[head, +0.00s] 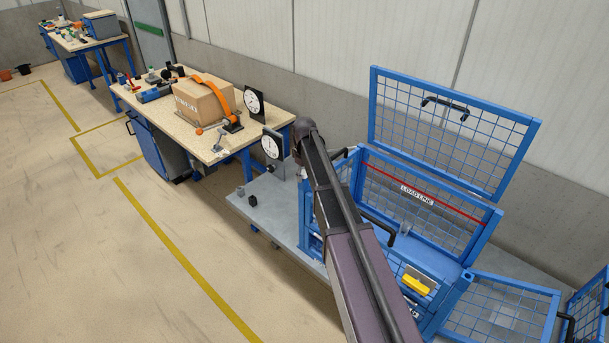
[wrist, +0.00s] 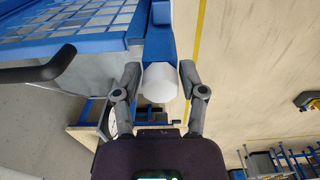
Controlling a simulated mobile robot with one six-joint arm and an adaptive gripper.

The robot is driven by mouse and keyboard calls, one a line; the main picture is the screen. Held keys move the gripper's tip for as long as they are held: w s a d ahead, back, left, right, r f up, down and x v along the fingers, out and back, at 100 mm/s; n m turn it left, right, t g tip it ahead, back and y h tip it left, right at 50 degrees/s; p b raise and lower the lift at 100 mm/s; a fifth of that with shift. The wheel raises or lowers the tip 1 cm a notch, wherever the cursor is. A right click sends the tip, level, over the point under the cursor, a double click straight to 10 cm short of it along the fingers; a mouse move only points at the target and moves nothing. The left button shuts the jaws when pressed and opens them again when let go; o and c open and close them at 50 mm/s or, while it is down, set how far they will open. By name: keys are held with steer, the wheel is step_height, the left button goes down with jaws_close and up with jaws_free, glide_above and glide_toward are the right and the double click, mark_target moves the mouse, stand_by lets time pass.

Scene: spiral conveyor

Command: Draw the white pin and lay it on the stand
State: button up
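A white cylindrical head, likely the white pin (wrist: 160,82), shows in the wrist view in front of a blue post. My gripper (wrist: 160,77) has one finger on each side of it, very close to its sides. Whether the fingers touch it cannot be told. In the head view my arm covers most of the spot and my gripper (head: 300,170) is nearly hidden beside the blue cage's left end. The pin cannot be made out clearly there. I cannot tell which thing is the stand; a small dark block (head: 252,200) sits on the grey table.
The blue mesh cage (head: 420,205) with a "LOAD LINE" sign and raised mesh panel (head: 450,130) stands on the grey table (head: 275,205). A black handle (wrist: 40,72) juts out left of my gripper. A dial gauge (head: 273,147) is close by. A workbench (head: 190,130) stands behind, carrying a box.

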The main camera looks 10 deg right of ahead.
mark_target(304, 172)
jaws_close()
steer(key=o, duration=0.7)
jaws_free()
steer(key=shift+r, duration=0.15)
step_height(304, 172, up, 14)
steer(key=p, duration=1.3)
steer(key=shift+f+p, duration=0.25)
steer(key=shift+p, duration=0.15)
